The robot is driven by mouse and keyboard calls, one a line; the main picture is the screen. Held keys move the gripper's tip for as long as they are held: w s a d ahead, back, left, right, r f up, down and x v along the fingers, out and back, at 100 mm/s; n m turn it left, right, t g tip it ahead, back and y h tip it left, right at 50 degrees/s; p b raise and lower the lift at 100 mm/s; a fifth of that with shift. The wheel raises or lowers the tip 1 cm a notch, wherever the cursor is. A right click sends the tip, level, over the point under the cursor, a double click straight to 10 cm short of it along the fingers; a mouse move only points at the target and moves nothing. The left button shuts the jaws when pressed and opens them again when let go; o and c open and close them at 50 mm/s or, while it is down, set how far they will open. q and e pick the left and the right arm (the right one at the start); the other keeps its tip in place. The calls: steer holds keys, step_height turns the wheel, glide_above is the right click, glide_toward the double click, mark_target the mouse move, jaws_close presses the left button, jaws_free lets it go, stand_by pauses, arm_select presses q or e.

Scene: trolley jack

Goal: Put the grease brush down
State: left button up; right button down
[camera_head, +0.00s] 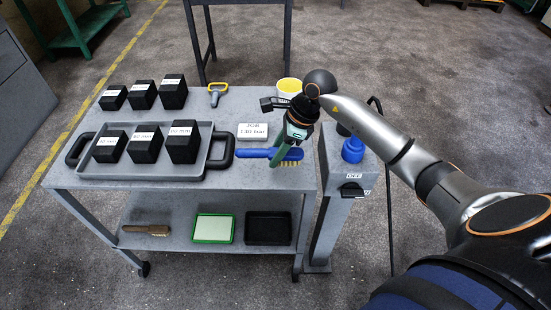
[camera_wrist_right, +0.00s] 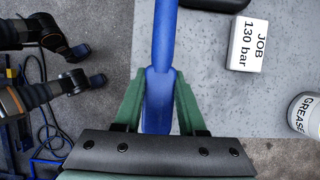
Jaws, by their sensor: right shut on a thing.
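The grease brush has a blue handle (camera_head: 254,153) and yellow bristles (camera_head: 290,164). My right gripper (camera_head: 280,155) is shut on it, with the green fingers on both sides of the blue handle (camera_wrist_right: 158,100) in the right wrist view. The brush is over the right front part of the grey trolley top (camera_head: 225,182), with its handle pointing left in the head view. I cannot tell whether it touches the top. A white grease pot (camera_head: 289,86) with yellow grease stands at the back right; it also shows in the right wrist view (camera_wrist_right: 306,115). My left gripper is not in view.
A white job card (camera_head: 252,131) lies just behind the brush. A grey tray (camera_head: 216,155) with black blocks fills the left of the top. A grey post (camera_head: 347,178) with a blue knob stands to the right.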

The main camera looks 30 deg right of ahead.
steer(key=shift+w+d+f, duration=0.2)
steer(key=shift+w+f, duration=0.5)
steer(key=shift+f, duration=0.05)
step_height(320, 180, down, 3)
steer(key=shift+f, duration=0.2)
steer(key=shift+c, duration=2.4)
jaws_free()
